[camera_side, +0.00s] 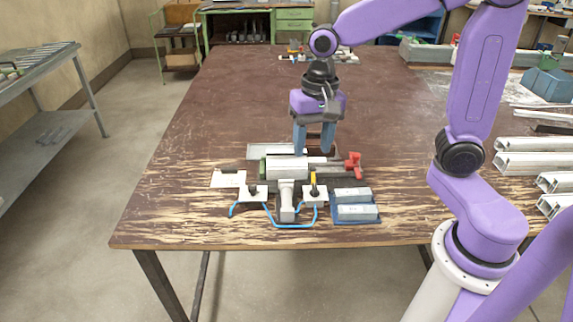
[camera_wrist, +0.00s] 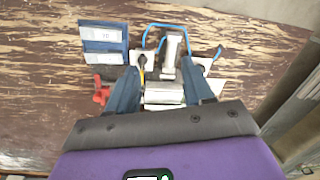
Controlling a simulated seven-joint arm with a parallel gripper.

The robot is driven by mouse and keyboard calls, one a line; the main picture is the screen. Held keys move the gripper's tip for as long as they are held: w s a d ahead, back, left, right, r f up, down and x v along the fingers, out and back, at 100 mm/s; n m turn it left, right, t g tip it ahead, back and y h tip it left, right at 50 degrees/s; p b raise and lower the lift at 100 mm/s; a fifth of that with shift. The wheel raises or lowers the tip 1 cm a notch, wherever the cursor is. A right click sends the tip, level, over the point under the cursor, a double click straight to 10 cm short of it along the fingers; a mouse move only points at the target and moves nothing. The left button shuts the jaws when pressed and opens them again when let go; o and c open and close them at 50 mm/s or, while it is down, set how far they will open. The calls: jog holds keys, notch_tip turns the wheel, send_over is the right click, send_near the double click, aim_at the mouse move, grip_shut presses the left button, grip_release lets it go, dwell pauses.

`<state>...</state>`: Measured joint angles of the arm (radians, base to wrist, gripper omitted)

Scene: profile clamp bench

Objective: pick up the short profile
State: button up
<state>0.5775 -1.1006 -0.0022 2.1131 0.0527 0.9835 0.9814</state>
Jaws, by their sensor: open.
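A short pale profile-like piece (camera_side: 287,168) lies across the clamp fixture on the bench, and it shows in the wrist view (camera_wrist: 165,94) between my fingers. Two pale blocks lie in a blue tray (camera_side: 335,221) to the right of the fixture; I cannot tell for sure which piece is the short profile. My gripper (camera_side: 313,152) has its blue fingers pointing down over the back of the fixture. In the wrist view my gripper (camera_wrist: 160,70) is open, with nothing visibly gripped. Whether the fingertips touch anything is unclear.
A red clamp handle (camera_side: 353,165) sticks out at the fixture's right. Blue hoses (camera_side: 292,226) loop in front, near the bench's front edge. Long pale profiles (camera_side: 530,162) lie at the right.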

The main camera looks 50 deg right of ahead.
jog(key=w+d+m, duration=0.5)
jog(key=w+m, duration=0.6)
jog(key=m, duration=1)
send_near(286, 150)
jog(key=f, duration=0.1)
jog(key=s+f, duration=0.1)
jog(key=f, duration=0.1)
jog(key=shift+s+a+f+t, duration=0.1)
jog(key=shift+f+t, duration=0.15)
jog(key=shift+t, duration=0.15)
jog(key=shift+w+a+f, duration=0.1)
jog(key=shift+w+f, duration=0.1)
jog(key=shift+f, duration=0.65)
jog(key=shift+w+a+f, duration=0.1)
jog(key=shift+w+f, duration=0.05)
jog(key=shift+f, duration=0.7)
jog(key=shift+w+f, duration=0.2)
jog(key=shift+f, duration=0.7)
grip_shut()
